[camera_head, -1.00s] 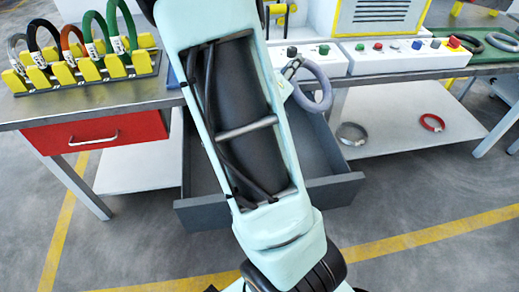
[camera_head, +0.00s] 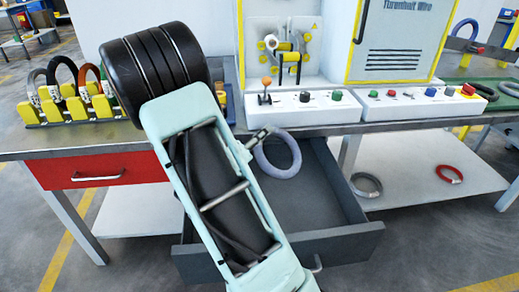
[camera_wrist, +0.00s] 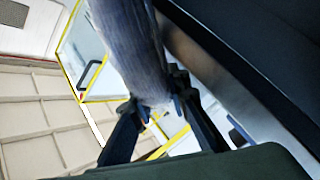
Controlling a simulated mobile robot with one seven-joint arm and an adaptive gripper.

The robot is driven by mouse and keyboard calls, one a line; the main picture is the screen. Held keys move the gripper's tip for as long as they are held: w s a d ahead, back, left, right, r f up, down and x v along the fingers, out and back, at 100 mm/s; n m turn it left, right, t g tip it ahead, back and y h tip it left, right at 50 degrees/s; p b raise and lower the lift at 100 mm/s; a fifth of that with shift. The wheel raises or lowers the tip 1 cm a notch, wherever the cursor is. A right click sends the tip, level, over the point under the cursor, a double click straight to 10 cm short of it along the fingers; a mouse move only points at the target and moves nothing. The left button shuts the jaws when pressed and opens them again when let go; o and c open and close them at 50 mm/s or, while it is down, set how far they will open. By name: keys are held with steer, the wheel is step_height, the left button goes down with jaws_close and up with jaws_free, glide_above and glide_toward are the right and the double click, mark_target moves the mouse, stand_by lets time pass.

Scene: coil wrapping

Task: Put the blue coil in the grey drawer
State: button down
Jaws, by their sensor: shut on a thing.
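The blue coil, a pale greyish-blue ring (camera_head: 284,172), hangs from my gripper (camera_head: 259,136) in the head view. It appears over the back part of the grey drawer (camera_head: 345,246), close to the table's front edge; I cannot tell its exact height. The drawer is pulled open under the table, and the part of its inside that shows is bare. My arm hides the drawer's left part. In the wrist view the coil (camera_wrist: 130,45) fills the upper middle, pinched between the fingers of my gripper (camera_wrist: 152,108).
A shut red drawer (camera_head: 95,170) is at the left. A coil rack (camera_head: 75,118) and a control panel (camera_head: 310,107) stand on the table. A grey coil (camera_head: 366,191) and a red coil (camera_head: 449,179) lie on the lower shelf (camera_head: 415,187) at the right.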

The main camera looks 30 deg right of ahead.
steer(key=shift+w+a+f, duration=0.15)
steer(key=shift+f, duration=0.2)
steer(key=shift+w+a+f+b, duration=0.1)
steer(key=shift+f+b, duration=0.65)
steer(key=shift+f, duration=0.85)
steer(key=shift+f, duration=0.1)
steer(key=shift+f, duration=0.4)
steer(key=shift+f, duration=0.1)
steer(key=c, duration=2.1)
jaws_free()
